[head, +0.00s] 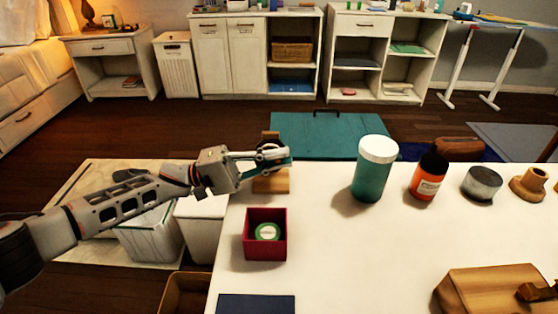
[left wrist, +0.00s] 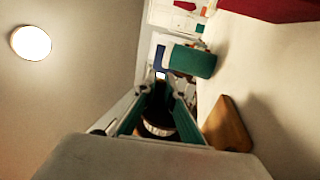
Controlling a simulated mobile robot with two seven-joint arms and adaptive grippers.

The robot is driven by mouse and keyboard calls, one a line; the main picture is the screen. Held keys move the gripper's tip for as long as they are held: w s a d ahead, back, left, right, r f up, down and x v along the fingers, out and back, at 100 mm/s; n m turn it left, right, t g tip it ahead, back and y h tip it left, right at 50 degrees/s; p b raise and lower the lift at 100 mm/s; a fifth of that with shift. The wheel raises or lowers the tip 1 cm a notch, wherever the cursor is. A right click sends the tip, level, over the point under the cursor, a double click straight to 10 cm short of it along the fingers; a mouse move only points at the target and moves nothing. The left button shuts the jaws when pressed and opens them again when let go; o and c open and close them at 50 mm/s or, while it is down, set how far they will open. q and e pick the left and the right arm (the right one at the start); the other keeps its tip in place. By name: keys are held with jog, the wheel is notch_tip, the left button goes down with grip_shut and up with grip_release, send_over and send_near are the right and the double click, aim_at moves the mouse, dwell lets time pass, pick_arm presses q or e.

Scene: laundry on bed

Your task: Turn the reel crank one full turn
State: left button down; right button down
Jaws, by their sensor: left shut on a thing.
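The reel is a small wooden stand (head: 271,183) at the far left part of the white table. Its upright shows behind my gripper, and its drum and crank are mostly hidden by the fingers. My left gripper (head: 277,158) reaches in from the left at the height of the reel and is shut on the crank. In the left wrist view, a dark round part with a pale band (left wrist: 159,118) sits between the fingers, and a wooden piece (left wrist: 228,126) lies to their right. The crank's exact angle cannot be told. My right gripper is not in view.
A red box (head: 265,234) with a green-and-white round item stands nearer on the table. A teal jar with white lid (head: 370,173), an orange bottle (head: 428,178), a grey tin (head: 481,184) and a wooden piece (head: 529,184) stand to the right. The table's middle is clear.

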pick_arm(q)
jog(key=c, duration=2.1)
grip_release()
jog(key=shift+c, duration=0.2)
jog(key=v, duration=1.2)
jog(key=shift+o, duration=0.2)
